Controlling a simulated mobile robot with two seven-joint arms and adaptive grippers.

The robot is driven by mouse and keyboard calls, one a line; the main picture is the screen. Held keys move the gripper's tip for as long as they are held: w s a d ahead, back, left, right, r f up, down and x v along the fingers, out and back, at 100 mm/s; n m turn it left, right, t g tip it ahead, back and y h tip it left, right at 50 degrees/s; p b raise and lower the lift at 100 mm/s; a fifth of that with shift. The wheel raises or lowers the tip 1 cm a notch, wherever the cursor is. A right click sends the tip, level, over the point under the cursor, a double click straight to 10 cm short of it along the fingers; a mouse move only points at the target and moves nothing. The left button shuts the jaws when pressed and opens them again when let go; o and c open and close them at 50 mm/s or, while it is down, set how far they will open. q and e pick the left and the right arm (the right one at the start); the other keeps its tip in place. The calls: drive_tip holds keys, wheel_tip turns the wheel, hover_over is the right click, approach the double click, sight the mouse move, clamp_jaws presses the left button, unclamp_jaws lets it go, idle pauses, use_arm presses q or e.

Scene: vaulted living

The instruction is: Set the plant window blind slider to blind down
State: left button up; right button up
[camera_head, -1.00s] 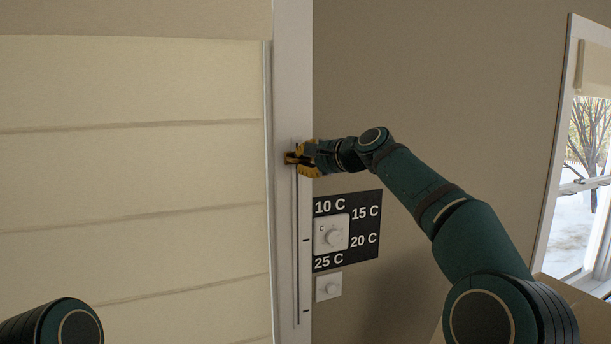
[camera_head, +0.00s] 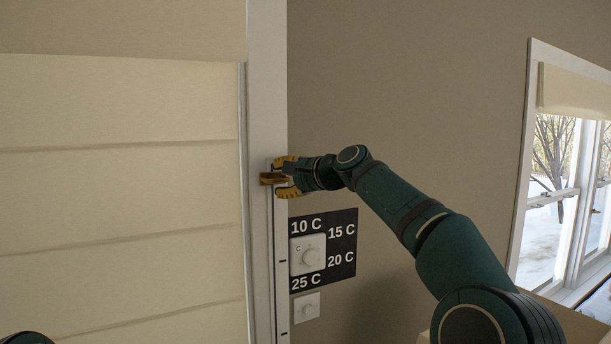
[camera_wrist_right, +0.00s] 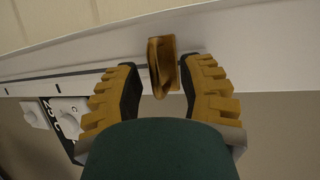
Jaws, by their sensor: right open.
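The blind slider's brown handle (camera_head: 268,179) sits near the top of a thin vertical track (camera_head: 277,290) on the white window frame. My right gripper (camera_head: 281,177) is at the handle, one finger above it and one below. In the right wrist view, the handle (camera_wrist_right: 160,70) stands between the two open fingers (camera_wrist_right: 165,85), with visible gaps on both sides. The cream blind (camera_head: 120,190) covers the window area at the left. My left gripper is out of view; only a bit of my left arm shows at the bottom left.
A black temperature panel with a white dial (camera_head: 308,256) is on the wall just right of the track, below my right gripper. A smaller white dial (camera_head: 306,307) is under it. Another window (camera_head: 565,180) is at the far right.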

drive_tip(key=v, duration=1.1)
drive_tip(key=shift+a, duration=0.1)
drive_tip(key=w+f+g+h+b, duration=0.1)
drive_tip(key=w+f+h+b, duration=0.2)
drive_tip(key=f, duration=1.9)
drive_tip(key=s+f+n+g+h+b, duration=0.1)
drive_tip(key=s+f+h, duration=0.1)
drive_tip(key=f, duration=1.1)
drive_tip(key=s+f+n+g+h+b, duration=0.1)
drive_tip(key=s+f+g, duration=0.1)
drive_tip(key=f, duration=1)
drive_tip(key=s+d+f+n+g+b, duration=0.1)
drive_tip(key=s+f, duration=0.3)
drive_tip(key=f, duration=0.3)
drive_tip(key=s+f, duration=0.4)
drive_tip(key=f, duration=0.2)
drive_tip(key=s+f+n+g+b, duration=0.1)
drive_tip(key=s+f+n+g, duration=0.1)
drive_tip(key=s+f, duration=0.6)
drive_tip(key=s+f+n+g+h+b, duration=0.1)
drive_tip(key=s+f+n+b, duration=0.1)
drive_tip(key=s+f, duration=0.7)
drive_tip(key=s+n, duration=0.1)
drive_tip(key=s, duration=0.5)
drive_tip(key=shift+d+g, duration=0.4)
